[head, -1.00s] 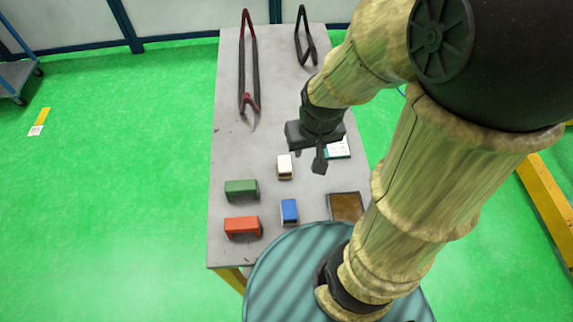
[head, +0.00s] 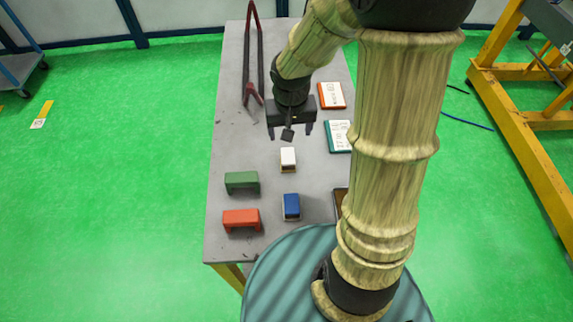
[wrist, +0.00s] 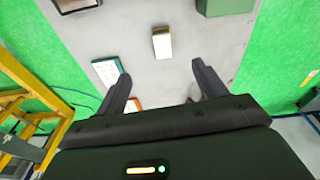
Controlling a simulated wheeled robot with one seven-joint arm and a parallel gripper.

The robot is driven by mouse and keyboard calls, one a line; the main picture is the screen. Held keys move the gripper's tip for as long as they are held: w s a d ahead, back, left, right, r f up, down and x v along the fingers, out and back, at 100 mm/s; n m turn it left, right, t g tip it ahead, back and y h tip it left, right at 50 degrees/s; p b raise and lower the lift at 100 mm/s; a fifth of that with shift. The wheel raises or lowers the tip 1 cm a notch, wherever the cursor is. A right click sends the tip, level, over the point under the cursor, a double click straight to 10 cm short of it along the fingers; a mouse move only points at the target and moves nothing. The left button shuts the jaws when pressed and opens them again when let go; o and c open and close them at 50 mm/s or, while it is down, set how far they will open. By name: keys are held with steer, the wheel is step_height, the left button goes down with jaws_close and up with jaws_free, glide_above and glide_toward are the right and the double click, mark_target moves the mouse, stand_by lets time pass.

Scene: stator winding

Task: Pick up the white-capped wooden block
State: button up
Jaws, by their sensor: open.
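The white-capped wooden block (head: 288,158) stands on the grey table, near the middle of its width. Its white top and a strip of wood below show. In the wrist view the block (wrist: 162,43) lies beyond my fingertips, roughly centred between them. My gripper (head: 290,135) is open and empty, on the far side of the block and apart from it. In the wrist view its two fingers (wrist: 160,74) are spread wide with bare table between them.
A green block (head: 241,182), a red block (head: 241,219) and a blue block (head: 291,206) stand nearer on the table (head: 225,130). A teal-edged card (head: 338,136) and a red-edged card (head: 331,95) lie to the right. A dark red-handled tool (head: 253,60) lies at the back.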

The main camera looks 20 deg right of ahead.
steer(key=shift+m, duration=0.4)
steer(key=w+f, duration=0.2)
steer(key=w+f+b, duration=0.1)
steer(key=shift+w+a+f, duration=0.1)
steer(key=shift+a+f, duration=0.05)
steer(key=shift+a, duration=0.1)
steer(key=b, duration=0.2)
glide_toward(286, 157)
steer(key=f, duration=0.4)
steer(key=w+f, duration=0.1)
steer(key=f, duration=0.1)
